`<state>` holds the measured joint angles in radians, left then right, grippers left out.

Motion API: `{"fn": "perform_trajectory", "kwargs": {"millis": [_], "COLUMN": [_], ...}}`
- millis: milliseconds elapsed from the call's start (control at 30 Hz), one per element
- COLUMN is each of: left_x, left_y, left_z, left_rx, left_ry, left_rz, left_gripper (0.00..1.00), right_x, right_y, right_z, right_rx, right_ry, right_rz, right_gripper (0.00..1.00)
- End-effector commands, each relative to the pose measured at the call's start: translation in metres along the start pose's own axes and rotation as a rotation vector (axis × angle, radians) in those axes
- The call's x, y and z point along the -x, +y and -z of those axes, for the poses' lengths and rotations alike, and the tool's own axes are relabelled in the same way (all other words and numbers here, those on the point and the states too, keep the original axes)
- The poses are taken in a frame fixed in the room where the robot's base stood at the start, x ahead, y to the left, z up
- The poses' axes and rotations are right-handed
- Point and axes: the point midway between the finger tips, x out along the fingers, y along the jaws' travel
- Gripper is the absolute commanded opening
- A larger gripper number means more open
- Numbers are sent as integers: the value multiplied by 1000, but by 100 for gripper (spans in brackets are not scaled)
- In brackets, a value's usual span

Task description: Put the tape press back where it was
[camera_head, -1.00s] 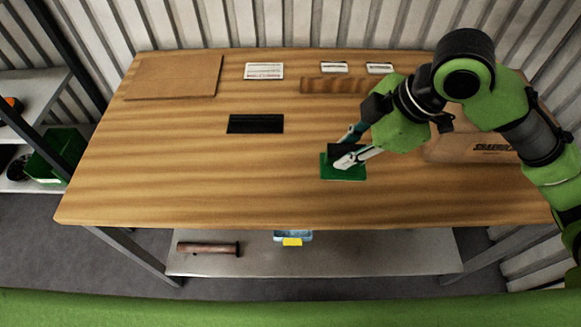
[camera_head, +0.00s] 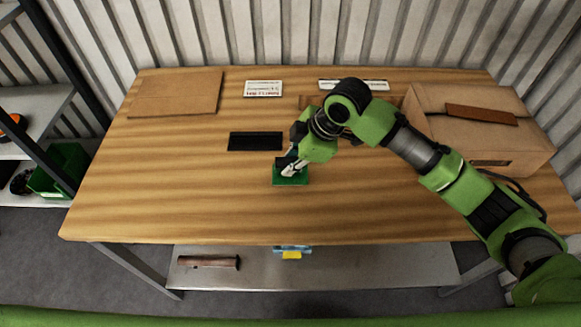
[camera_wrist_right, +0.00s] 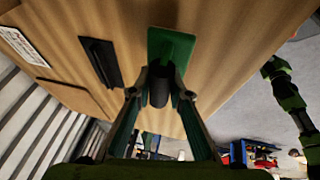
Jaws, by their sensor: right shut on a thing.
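The tape press has a green base plate (camera_head: 290,179) and a black handle (camera_wrist_right: 158,92). My right gripper (camera_head: 289,165) is shut on the handle from above. In the right wrist view its two fingers (camera_wrist_right: 161,93) stand on either side of the handle. The base shows just beyond the fingertips, over the wooden table. I cannot tell whether it touches the wood. A flat black rectangle (camera_head: 255,141) lies on the table, behind and left of the press, apart from it. It also shows in the right wrist view (camera_wrist_right: 101,62). My left gripper is not seen.
A cardboard sheet (camera_head: 175,93) lies at the back left of the wooden table (camera_head: 170,190). A cardboard box (camera_head: 500,145) is at the right, partly behind my arm. The table's front left is clear. A lower shelf (camera_head: 350,275) holds a brown cylinder (camera_head: 208,261).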

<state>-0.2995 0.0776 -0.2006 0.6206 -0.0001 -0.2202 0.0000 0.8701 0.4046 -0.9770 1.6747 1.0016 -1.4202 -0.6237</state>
Motion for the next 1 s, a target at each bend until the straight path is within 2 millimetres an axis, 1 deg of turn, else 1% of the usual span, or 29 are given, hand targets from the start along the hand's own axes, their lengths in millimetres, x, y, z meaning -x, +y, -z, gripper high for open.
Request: {"fn": "perform_trajectory", "kwargs": {"millis": [100,233,567,600,633,667,1000], "left_x": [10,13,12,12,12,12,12], "left_y": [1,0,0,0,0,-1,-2], "left_z": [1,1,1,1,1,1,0], "left_rx": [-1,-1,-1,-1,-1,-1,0], "left_ry": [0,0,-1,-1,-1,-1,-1], "left_rz": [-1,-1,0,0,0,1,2], "left_gripper": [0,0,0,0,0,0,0], "right_x": [-15,-26,-30,-30,-30,-30,-29], "right_y": [-4,-6,-6,-7,-7,-7,-6], "right_z": [-6,-10,-12,-12,-12,-12,-11], "right_rx": [-1,0,1,0,1,0,1], "right_ry": [-1,1,1,0,0,0,0], "right_rz": [5,1,1,1,1,1,1], "right_gripper": [1,1,1,23,31,35,35]}}
